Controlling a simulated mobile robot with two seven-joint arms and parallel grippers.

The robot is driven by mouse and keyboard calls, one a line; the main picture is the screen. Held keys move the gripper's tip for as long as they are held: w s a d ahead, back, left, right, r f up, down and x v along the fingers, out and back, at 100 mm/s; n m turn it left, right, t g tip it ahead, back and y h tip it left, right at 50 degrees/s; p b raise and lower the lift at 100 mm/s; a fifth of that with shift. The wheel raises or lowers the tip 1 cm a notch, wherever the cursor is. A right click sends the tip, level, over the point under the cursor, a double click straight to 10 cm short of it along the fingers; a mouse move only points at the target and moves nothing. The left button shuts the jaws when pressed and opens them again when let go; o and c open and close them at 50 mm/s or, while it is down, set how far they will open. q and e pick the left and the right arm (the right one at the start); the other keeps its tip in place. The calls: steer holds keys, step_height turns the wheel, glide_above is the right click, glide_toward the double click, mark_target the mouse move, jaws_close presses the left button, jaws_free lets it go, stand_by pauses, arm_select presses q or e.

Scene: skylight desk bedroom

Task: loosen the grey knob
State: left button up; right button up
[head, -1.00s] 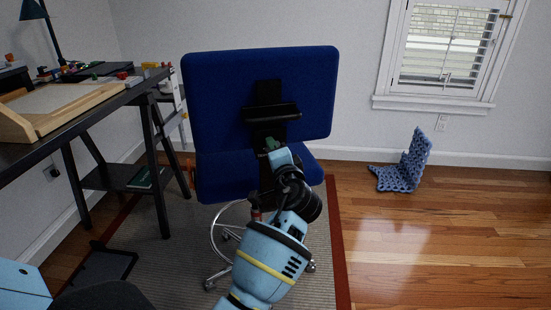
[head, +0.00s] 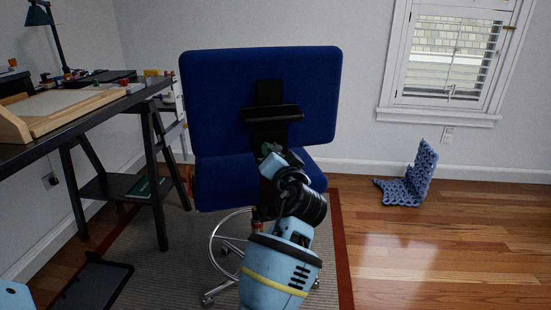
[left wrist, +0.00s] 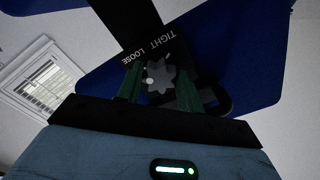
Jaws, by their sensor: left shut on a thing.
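The grey knob (left wrist: 160,76) is a small lobed knob on the black bracket behind the blue chair's backrest (head: 225,105). In the left wrist view the words TIGHT and LOOSE are printed on the black part beside it. My left gripper (left wrist: 159,84) has its green fingers on either side of the knob and is shut on it. In the head view the left gripper (head: 267,152) reaches the chair's black upright just below the backrest's crossbar; the knob is hidden there. My right gripper is not in view.
A black desk (head: 80,120) with a wooden drawing board (head: 75,106) stands at the left. The chair stands on a grey rug (head: 165,255) with a red border. A blue perforated piece (head: 405,188) lies on the wood floor at right, where the floor is otherwise clear.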

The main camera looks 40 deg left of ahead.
arm_select(q)
steer(key=shift+r, duration=0.15)
steer(key=o, duration=1)
steer(key=v, duration=0.7)
steer(key=shift+s+d, duration=0.3)
